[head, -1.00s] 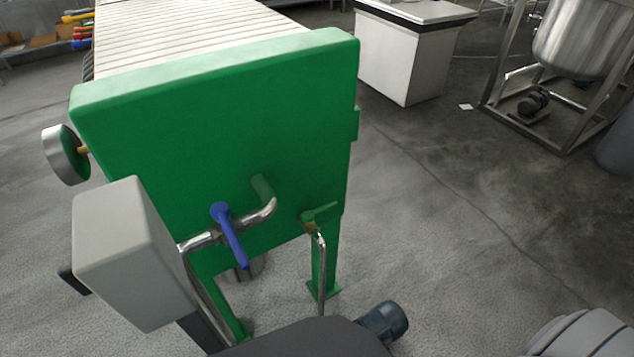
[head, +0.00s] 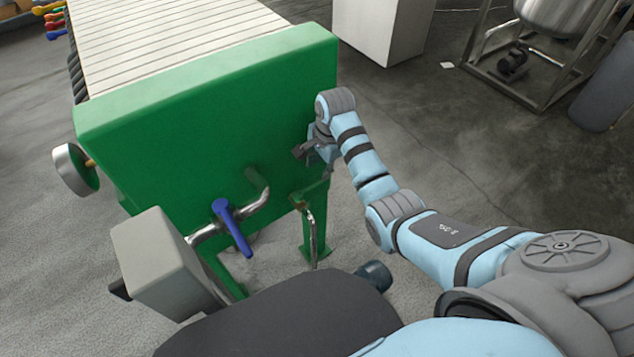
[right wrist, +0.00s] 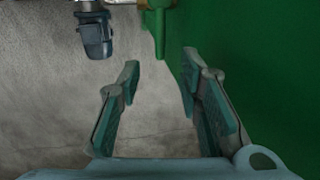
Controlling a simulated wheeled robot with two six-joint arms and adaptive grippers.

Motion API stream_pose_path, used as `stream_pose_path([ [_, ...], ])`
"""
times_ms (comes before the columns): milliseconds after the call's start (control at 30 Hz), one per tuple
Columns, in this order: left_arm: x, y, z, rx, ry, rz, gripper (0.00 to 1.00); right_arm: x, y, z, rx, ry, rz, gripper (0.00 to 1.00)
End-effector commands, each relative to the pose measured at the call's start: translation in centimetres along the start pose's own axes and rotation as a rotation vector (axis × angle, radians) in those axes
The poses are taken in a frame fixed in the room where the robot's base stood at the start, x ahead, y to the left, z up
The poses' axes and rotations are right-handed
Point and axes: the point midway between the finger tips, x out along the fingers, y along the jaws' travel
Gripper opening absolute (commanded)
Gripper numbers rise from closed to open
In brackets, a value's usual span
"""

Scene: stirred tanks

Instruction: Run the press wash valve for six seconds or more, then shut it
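The green press end plate (head: 200,120) carries two valves. One has a blue lever (head: 233,229) set crosswise on a bent steel pipe (head: 205,234). The other has a green lever (head: 314,191) on a brass body above a thin down-pipe (head: 313,235). My right gripper (head: 304,152) is beside the plate, just above the green lever. In the right wrist view, my right gripper (right wrist: 161,78) has its fingers apart with nothing between them, and the green lever (right wrist: 160,25) shows beyond the fingertips. My left gripper is not in view.
A white cabinet (head: 375,28) and a framed steel tank (head: 560,12) stand behind on the right. Open floor (head: 480,130) lies right of the press.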

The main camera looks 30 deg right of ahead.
Motion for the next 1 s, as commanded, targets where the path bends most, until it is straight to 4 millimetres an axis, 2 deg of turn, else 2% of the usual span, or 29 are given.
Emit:
stream_pose_path([
  [33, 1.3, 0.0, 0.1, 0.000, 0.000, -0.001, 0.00, 2.1, 0.2, 0.1, 0.001, -0.002, 0.004, 0.33],
  [100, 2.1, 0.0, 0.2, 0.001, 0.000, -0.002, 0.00, 4.1, 0.2, 0.0, 0.000, -0.001, 0.003, 0.33],
  [300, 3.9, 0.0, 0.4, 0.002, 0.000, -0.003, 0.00, 7.8, 0.2, 0.0, -0.001, 0.000, 0.002, 0.33],
  [433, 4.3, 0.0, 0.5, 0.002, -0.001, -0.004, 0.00, 8.7, 0.1, 0.0, -0.002, 0.000, 0.000, 0.33],
  [700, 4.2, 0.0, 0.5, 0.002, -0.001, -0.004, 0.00, 8.8, 0.0, 0.0, -0.002, 0.000, -0.001, 0.33],
  [733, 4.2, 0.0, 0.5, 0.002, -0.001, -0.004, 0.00, 8.8, 0.0, 0.0, -0.002, 0.000, -0.001, 0.31],
  [933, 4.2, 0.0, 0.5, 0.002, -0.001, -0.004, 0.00, 8.8, 0.1, 0.0, -0.002, 0.000, 0.000, 0.00],
  [1000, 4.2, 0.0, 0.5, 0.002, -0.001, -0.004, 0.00, 8.8, 0.1, 0.0, -0.002, 0.000, 0.000, 0.00],
])
